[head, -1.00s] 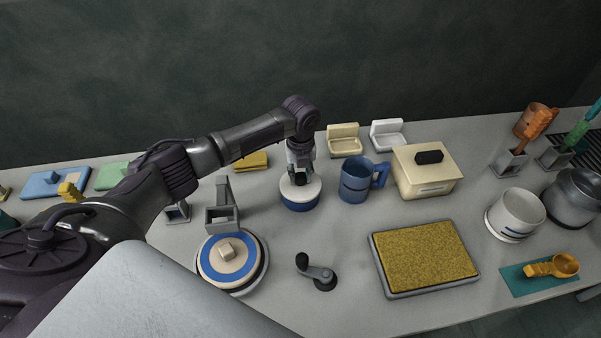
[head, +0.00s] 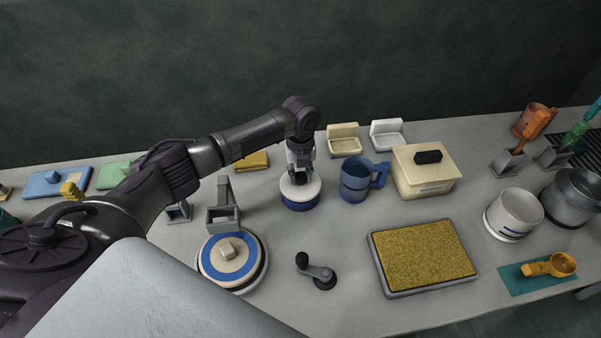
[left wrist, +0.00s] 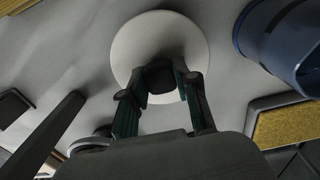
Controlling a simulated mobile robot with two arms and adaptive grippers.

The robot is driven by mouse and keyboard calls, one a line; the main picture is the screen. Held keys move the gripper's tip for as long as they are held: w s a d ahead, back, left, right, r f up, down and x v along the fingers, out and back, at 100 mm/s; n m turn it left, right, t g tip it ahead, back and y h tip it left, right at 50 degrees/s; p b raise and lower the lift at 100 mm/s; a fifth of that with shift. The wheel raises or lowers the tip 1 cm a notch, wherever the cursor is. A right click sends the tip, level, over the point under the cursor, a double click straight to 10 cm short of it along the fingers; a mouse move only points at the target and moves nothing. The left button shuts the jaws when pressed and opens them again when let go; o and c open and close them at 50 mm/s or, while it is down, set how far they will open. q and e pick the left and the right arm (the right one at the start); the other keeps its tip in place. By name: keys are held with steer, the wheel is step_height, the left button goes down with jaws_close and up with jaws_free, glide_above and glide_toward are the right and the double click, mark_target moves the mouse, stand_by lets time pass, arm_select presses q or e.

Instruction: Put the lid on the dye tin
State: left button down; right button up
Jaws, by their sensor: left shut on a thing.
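The dye tin (head: 301,205) is a short round blue tin standing mid-table. Its white round lid (head: 313,190) lies level on top of it, with no gap that I can make out. In the left wrist view the lid (left wrist: 140,40) is a white disc with a dark knob (left wrist: 158,78). My left gripper (head: 300,176) points down over the lid. In the left wrist view its fingers (left wrist: 161,84) are shut on the knob, one on each side. The lid hides the tin's mouth. My right gripper is not in view.
A blue mug (head: 355,185) stands close right of the tin, and a cream box (head: 425,178) beyond it. A grey stand (head: 222,216) and a blue-ringed disc (head: 231,258) are left. A crank handle (head: 318,275) and a tray of yellow grains (head: 424,256) are in front.

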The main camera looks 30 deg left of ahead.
arm_select(q)
steer(key=shift+f+b, duration=0.35)
steer(key=shift+f, duration=0.25)
stand_by(0.3)
steer(key=c, duration=0.8)
jaws_free()
steer(key=shift+r, duration=0.25)
steer(key=shift+r+p, duration=3.7)
steer(key=shift+r, duration=0.15)
step_height(320, 180, up, 12)
steer(key=shift+f, duration=0.1)
